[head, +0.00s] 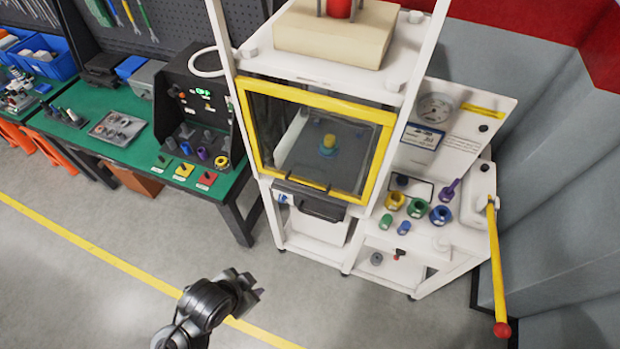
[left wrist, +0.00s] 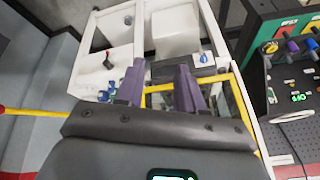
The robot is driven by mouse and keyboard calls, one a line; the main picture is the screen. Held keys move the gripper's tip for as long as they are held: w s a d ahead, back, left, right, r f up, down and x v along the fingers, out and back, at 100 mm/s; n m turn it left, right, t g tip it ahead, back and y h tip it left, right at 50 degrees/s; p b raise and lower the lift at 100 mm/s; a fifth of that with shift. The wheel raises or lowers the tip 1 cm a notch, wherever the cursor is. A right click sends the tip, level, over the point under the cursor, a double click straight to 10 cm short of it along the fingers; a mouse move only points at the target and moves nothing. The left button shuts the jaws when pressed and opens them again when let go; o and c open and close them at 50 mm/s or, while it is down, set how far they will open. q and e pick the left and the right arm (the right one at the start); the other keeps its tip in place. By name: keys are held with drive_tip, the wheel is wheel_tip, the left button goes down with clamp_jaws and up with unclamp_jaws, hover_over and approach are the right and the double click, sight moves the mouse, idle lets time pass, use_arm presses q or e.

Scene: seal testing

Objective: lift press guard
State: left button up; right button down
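The press guard (head: 377,165) is a clear panel in a yellow frame on the front of the white press (head: 418,75). It is down over the press chamber, and a blue and yellow part (head: 328,145) shows behind it. A black handle (head: 322,208) sits just below the frame's lower edge. My left gripper (head: 252,289) is in front of the press, low and left of the handle, touching nothing. In the left wrist view its two purple fingers (left wrist: 158,85) stand apart and empty, with part of the yellow frame (left wrist: 240,105) behind them. My right gripper is out of view.
A yellow lever with a red knob (head: 502,329) sticks out at the press's right. Several coloured fittings (head: 418,207) stand on the side panel. A green workbench (head: 130,150) with a black test box (head: 195,105) is at the left. The floor in front is clear.

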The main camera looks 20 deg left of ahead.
use_arm(q)
drive_tip(key=w+f+m+t, duration=0.2)
drive_tip(key=w+f+m, duration=0.1)
drive_tip(key=w+m, duration=0.15)
drive_tip(key=m+t+b, duration=0.9)
drive_tip(key=b, duration=0.7)
approach(310, 187)
drive_tip(key=shift+n+y, duration=0.25)
drive_tip(key=shift+y, duration=0.05)
drive_tip(key=w, duration=0.3)
drive_tip(key=w+f, duration=0.1)
drive_tip(key=w, duration=0.2)
drive_tip(key=w+f, duration=0.1)
drive_tip(key=w, duration=0.3)
drive_tip(key=shift+d+f, duration=0.1)
drive_tip(key=shift+f, duration=0.1)
drive_tip(key=shift+c, duration=0.5)
clamp_jaws()
